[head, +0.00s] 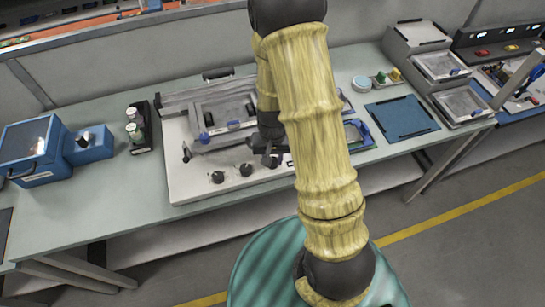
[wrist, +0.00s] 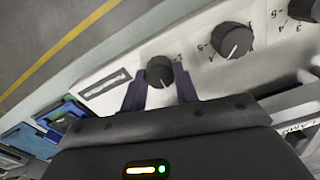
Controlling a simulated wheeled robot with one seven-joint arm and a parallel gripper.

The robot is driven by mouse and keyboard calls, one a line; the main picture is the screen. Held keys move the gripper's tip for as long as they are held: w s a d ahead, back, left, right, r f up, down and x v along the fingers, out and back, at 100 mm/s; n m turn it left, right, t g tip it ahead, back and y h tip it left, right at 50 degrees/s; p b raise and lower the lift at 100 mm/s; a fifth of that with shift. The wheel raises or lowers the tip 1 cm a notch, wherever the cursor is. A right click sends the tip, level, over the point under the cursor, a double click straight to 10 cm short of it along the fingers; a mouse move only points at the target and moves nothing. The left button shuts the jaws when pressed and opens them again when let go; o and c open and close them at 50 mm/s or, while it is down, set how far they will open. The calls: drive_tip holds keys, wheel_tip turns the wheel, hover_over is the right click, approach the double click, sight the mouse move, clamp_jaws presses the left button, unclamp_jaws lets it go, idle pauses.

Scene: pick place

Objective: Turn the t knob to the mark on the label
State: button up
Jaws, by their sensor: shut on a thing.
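A white panel (head: 188,187) on the bench carries a row of round dark knobs. My gripper (wrist: 160,84) is shut on the knob at the end of the row (wrist: 159,70), with one dark finger on each side of it. A pale pointer line shows on this knob, and small print beside it is too small to read. In the head view my gripper (head: 271,160) is over the right end of the row, and my arm hides part of the panel. The middle knob (wrist: 232,40) and the left knob (head: 217,177) stand free.
A slotted plate (wrist: 104,84) lies beside the held knob on the panel. A grey fixture (head: 220,120) stands behind the knobs. A blue box machine (head: 40,150) and a dark rack with bottles (head: 139,130) are at left. A blue mat (head: 402,118) lies at right.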

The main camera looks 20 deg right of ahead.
idle(0.3)
drive_tip(key=o, duration=1)
wheel_tip(320, 180, up, 18)
drive_tip(key=shift+f, duration=0.25)
drive_tip(key=s+n+t, duration=0.1)
drive_tip(key=s, duration=0.1)
drive_tip(key=s+n, duration=0.1)
drive_tip(key=s, duration=0.2)
drive_tip(key=s+n+t, duration=0.1)
drive_tip(key=s, duration=0.1)
drive_tip(key=shift+s+f+t, duration=0.1)
drive_tip(key=shift+s+t, duration=0.2)
drive_tip(key=shift+s, duration=0.05)
